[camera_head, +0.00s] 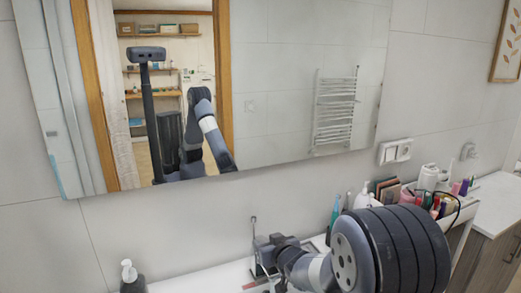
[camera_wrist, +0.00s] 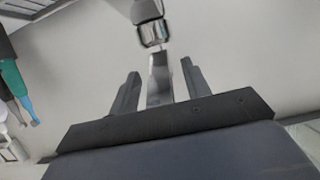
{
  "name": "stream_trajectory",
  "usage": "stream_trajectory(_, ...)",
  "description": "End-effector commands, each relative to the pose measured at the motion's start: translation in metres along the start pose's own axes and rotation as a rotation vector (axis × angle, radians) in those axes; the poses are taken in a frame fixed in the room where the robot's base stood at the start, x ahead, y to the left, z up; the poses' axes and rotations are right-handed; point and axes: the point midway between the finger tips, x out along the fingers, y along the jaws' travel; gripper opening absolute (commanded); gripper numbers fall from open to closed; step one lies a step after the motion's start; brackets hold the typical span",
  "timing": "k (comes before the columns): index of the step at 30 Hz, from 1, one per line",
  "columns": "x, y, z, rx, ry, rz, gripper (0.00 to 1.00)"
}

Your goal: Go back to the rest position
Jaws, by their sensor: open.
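My gripper (camera_wrist: 158,82) shows in the wrist view with its two dark fingers spread apart. Nothing is held between them. A chrome, tap-like fitting (camera_wrist: 152,34) shows beyond the fingers, in line with the gap. I cannot tell how far it is from the fingertips. In the head view my arm reaches from the lower right to the left, low over the white counter. My gripper's fingers are too small and partly hidden there to make out.
A large mirror (camera_head: 290,75) hangs on the tiled wall and reflects me. A soap dispenser (camera_head: 130,275) stands at lower left. Cosmetics and a cup of brushes crowd the white cart (camera_head: 462,215) at right, beyond my arm. Green and blue items (camera_wrist: 16,85) show at the wrist view's left edge.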

Motion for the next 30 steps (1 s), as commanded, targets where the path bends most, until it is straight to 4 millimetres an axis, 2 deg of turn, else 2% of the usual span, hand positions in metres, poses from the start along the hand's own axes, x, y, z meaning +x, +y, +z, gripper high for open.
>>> stream_trajectory(11,-0.005,0.000,-0.004,0.000,-0.012,0.001,0.45)
stream_trajectory(17,-0.029,0.001,-0.002,0.000,-0.009,0.002,0.45)
stream_trajectory(30,-0.096,0.003,-0.004,0.001,-0.009,0.003,0.45)
